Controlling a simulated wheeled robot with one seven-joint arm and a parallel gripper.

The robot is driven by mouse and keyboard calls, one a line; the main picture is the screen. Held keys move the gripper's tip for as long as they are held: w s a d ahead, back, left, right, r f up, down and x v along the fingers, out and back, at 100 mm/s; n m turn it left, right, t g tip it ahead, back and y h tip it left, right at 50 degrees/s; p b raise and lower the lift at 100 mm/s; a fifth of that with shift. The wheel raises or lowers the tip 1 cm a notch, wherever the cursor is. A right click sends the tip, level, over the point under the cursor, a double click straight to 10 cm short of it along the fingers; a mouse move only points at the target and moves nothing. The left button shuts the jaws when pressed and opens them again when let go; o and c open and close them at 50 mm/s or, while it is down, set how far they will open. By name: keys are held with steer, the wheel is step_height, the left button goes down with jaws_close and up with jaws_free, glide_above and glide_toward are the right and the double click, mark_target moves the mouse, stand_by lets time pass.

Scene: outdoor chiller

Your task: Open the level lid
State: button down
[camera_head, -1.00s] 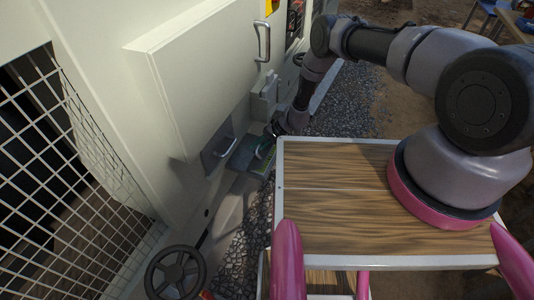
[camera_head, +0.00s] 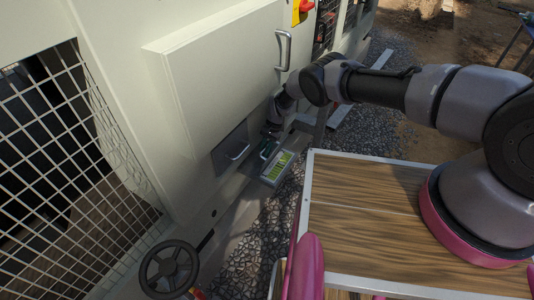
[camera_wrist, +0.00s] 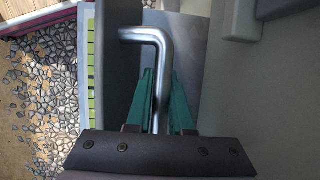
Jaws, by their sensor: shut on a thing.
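The level lid is a small grey plate with a bent metal handle (camera_wrist: 158,70), low on the chiller. In the wrist view, the lid (camera_wrist: 120,60) stands swung away from its box, seen nearly edge-on. A yellow-green level scale (camera_wrist: 90,75) shows beside it; in the head view the scale (camera_head: 277,166) lies uncovered in its light-framed box. My gripper (camera_wrist: 163,78) has its green fingers on both sides of the handle bar and is shut on it. In the head view, my gripper (camera_head: 269,146) is small and partly hidden in the shade.
A grey panel with its own handle (camera_head: 230,147) is left of the box. A large cabinet door (camera_head: 215,85) sits above it. A handwheel (camera_head: 169,268) stands at lower left. Gravel (camera_head: 245,235) lies beside the chiller; my wooden deck is close on the right.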

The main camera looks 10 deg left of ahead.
steer(key=shift+a+f+h, duration=0.15)
steer(key=shift+h, duration=0.15)
stand_by(0.6)
steer(key=c, duration=1.1)
jaws_free()
